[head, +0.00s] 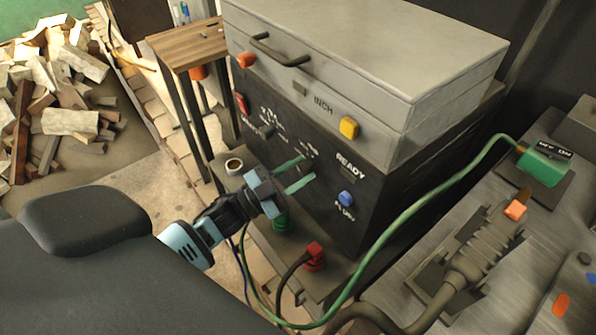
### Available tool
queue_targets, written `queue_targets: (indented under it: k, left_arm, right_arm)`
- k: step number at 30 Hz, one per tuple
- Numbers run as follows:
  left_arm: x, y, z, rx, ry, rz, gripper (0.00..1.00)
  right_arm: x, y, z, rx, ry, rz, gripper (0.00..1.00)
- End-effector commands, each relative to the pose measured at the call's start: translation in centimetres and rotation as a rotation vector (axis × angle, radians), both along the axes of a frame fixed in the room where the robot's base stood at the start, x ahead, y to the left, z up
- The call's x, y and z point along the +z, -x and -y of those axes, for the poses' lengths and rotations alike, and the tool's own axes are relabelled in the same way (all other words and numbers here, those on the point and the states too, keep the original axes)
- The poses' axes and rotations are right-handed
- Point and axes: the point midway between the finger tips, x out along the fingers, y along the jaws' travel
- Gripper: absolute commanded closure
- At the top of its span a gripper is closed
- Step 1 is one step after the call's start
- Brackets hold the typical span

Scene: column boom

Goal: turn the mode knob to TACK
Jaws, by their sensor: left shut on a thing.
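The welding machine's dark front panel (330,200) faces me in the middle of the head view. My left gripper (307,167) reaches it from the lower left, its two green fingers closed around a small dark knob at the panel, which I take to be the mode knob. The fingers mostly hide this knob, so its pointer direction cannot be told. White markings sit just above the fingers, too small and covered to read. Another dark knob (268,131) with white markings around it is up and left on the panel. My right gripper is not in view.
The panel also has a yellow INCH button (348,127), a blue button (346,198) and a red switch (241,103). Below are a red cable plug (314,256) and a green cable (390,240) curving right. A cup (234,165) stands left of the panel.

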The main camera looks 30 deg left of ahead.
Motion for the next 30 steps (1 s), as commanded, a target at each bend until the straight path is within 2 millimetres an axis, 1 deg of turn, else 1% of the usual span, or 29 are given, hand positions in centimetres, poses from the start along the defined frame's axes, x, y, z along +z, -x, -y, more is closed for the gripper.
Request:
queue_targets:
  k: [6,11,26,27,30]
  left_arm:
    - [0.04,0.00,-0.06,-0.001,-0.105,0.036,0.92]
    - [0.04,-0.02,-0.08,-0.002,-0.146,0.050,0.92]
    - [0.02,-0.01,-0.08,-0.001,-0.164,0.056,0.92]
    - [0.02,-0.01,-0.08,-0.001,-0.164,0.056,0.67]
    - [0.02,-0.01,-0.08,0.000,-0.164,0.056,0.54]
  right_arm:
    - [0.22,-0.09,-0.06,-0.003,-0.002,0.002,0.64]
    - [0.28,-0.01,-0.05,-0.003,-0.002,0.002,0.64]
    - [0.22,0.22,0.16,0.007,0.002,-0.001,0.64]
    - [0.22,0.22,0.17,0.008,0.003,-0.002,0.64]
    - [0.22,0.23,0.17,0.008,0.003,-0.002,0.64]
